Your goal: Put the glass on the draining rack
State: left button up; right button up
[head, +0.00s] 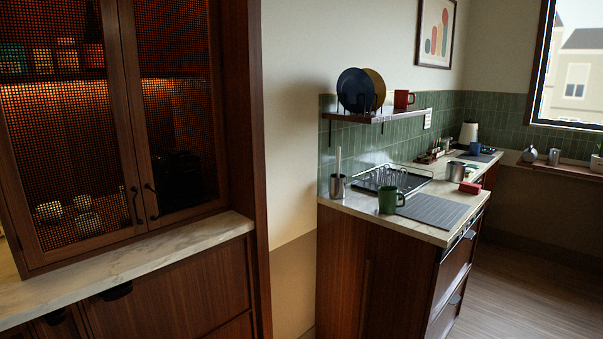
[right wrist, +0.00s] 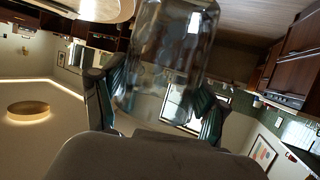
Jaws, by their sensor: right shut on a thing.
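A clear, see-through glass (right wrist: 170,45) fills the top middle of the right wrist view. My right gripper (right wrist: 158,95) is shut on it, with one dark finger on each side. The glass is well away from any surface that I can make out. The draining rack (head: 395,179), a dark tray with metal wires, stands on the counter against the green tiles in the head view. Neither gripper shows in the head view, and my left gripper is in no view.
A green mug (head: 388,200) and a ridged grey mat (head: 435,212) lie in front of the rack. A metal utensil cup (head: 338,186) stands left of it. A metal pot (head: 456,171) and a red item (head: 470,187) are to the right. A shelf (head: 385,116) with plates hangs above.

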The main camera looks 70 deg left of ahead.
aim_at(413, 180)
jog(key=i+j+u, duration=0.2)
jog(key=u, duration=0.3)
jog(key=i+j+u, duration=0.25)
jog(key=u, duration=0.25)
jog(key=i+j+u, duration=0.25)
jog(key=u, duration=0.25)
jog(key=i+u, duration=0.3)
jog(key=u, duration=0.2)
